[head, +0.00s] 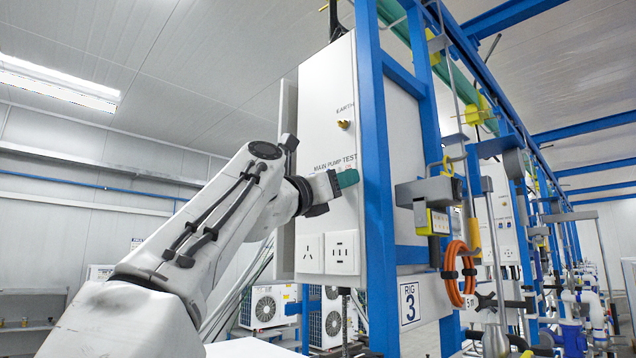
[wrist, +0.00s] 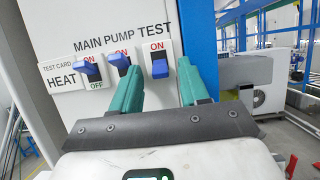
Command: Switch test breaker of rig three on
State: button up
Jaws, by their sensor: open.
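The rig three panel (head: 328,100) is a white upright box in the head view, lettered MAIN PUMP TEST. In the wrist view it carries several labels and three blue-levered breakers. The HEAT breaker (wrist: 90,70) is at left, a middle breaker (wrist: 119,62) beside it, and a right breaker (wrist: 160,68) under the word TEST. On the right breaker the ON mark shows above the lever, and its lower part is covered by the lever. My gripper (wrist: 158,72) is open, its green fingers appearing either side of the right breaker. Contact cannot be told. In the head view my gripper (head: 345,179) is at the panel face.
Sockets (head: 342,252) sit low on the panel. A blue frame post (head: 376,170) stands right beside it. An orange cable coil (head: 460,273) hangs further right. Outdoor fan units (head: 268,306) stand behind, low down.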

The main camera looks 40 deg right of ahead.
grip_shut()
dwell(0.3)
jog(key=shift+a+r+y, duration=0.1)
jog(key=shift+r+y, duration=0.2)
jog(key=shift+y, duration=0.65)
jog(key=shift+a+r+y, duration=0.1)
jog(key=shift+r+y, duration=0.25)
jog(key=shift+y, duration=0.65)
jog(key=shift+a+r+y, duration=0.1)
jog(key=shift+r+y, duration=0.2)
jog(key=shift+y, duration=0.65)
grip_release()
